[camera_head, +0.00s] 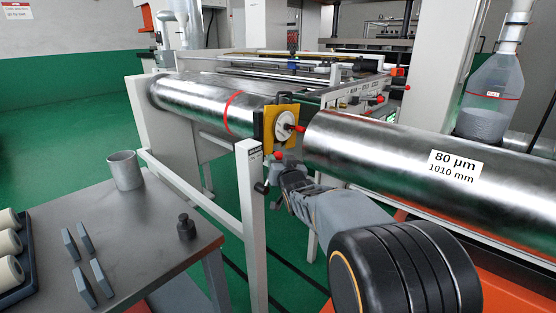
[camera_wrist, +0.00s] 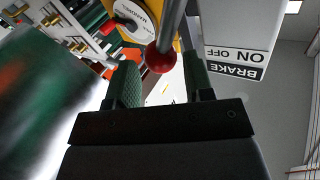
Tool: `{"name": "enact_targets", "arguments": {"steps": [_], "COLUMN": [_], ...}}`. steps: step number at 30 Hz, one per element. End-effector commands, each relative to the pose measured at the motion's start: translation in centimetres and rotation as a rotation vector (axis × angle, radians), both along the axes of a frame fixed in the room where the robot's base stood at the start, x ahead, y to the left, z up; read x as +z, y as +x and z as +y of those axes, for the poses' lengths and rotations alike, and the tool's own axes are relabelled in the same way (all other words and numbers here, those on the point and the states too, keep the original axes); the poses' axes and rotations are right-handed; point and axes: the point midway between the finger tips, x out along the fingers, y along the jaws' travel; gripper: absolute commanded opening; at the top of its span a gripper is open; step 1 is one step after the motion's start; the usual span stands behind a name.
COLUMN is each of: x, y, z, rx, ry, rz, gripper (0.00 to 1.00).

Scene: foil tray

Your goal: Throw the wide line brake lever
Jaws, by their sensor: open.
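The brake lever (camera_wrist: 172,22) is a grey rod ending in a red ball knob (camera_wrist: 160,60). In the wrist view it stands beside a plate marked BRAKE, ON and OFF (camera_wrist: 235,60). In the head view the red knob (camera_head: 278,155) shows small, just above my gripper (camera_head: 277,163). My gripper is open. In the wrist view its two green fingers (camera_wrist: 162,78) lie left and right of the knob, with gaps showing on both sides. The knob is near the fingertips; I cannot tell its exact depth between them. Part of the lever is hidden in the head view.
A yellow plate with a white MANDREL dial (camera_head: 286,127) is close above the knob. A large roll marked 80 µm (camera_head: 400,150) lies to the right, another roll (camera_head: 195,100) to the left. A grey post (camera_head: 250,225) stands left of my gripper. A table (camera_head: 130,225) is front left.

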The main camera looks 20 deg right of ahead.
Motion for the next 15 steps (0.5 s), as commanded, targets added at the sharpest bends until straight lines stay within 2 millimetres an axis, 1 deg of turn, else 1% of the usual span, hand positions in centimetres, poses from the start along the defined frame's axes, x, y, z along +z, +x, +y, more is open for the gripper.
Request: {"name": "enact_targets", "arguments": {"steps": [1, 6, 10, 15], "x": [-0.2, -0.1, -0.1, 0.0], "y": [0.8, 2.4, 3.0, 3.2], "z": [-0.1, -0.4, -0.5, -0.5], "rx": [0.000, 0.000, 0.000, 0.000], "ry": [0.000, 0.000, 0.000, 0.000], "rz": [0.002, 0.002, 0.001, 0.001], "gripper": [0.48, 0.48, 0.48, 0.48]}}
